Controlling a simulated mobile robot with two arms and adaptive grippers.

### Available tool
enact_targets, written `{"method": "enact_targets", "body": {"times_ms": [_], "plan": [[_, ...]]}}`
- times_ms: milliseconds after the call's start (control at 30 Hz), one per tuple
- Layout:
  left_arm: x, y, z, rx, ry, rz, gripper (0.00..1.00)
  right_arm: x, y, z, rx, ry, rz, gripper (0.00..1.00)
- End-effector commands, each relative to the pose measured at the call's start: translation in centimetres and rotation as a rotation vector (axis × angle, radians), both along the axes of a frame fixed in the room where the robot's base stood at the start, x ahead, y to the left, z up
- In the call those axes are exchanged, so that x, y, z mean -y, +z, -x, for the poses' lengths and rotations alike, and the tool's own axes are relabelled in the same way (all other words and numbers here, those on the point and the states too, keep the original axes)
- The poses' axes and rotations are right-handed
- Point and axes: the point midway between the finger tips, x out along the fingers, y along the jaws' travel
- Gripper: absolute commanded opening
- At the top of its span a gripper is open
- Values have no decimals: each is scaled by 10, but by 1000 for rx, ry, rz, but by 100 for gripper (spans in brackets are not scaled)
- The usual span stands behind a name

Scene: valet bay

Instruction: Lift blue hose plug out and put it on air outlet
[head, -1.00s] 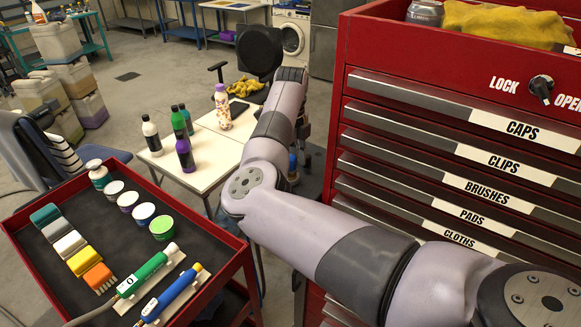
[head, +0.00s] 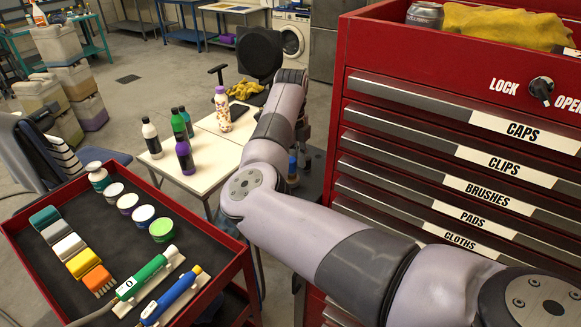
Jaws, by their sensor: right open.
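A blue handle with a yellow tip (head: 172,298), which looks like the blue hose plug, lies slanted in a pale holder at the near right corner of the red tray cart (head: 236,262). A green handle (head: 141,277) lies beside it in a similar holder. My right arm crosses from the lower right. My right gripper (head: 304,128) is open, at the arm's far end, and mostly hidden behind my own forearm. It is well away from the blue handle. I cannot make out the air outlet for certain. My left gripper is not in view.
Several brushes and round tubs stand on the cart's dark mat. A white table (head: 203,160) with several bottles (head: 184,153) stands behind it. A blue item with an orange top (head: 292,165) shows beside my arm. A red drawer cabinet (head: 400,55) blocks the right side.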

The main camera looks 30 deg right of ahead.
Motion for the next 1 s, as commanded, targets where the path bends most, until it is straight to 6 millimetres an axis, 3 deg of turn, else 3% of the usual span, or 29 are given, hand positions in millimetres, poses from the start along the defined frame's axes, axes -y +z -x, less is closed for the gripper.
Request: {"method": "enact_targets", "body": {"times_ms": [267,900,1000], "plan": [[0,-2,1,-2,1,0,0,0,0,0,0,1,0,45],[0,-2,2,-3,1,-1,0,0,0,0,1,0,1,3],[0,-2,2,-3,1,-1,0,0,0,0,1,0,1,0]]}}
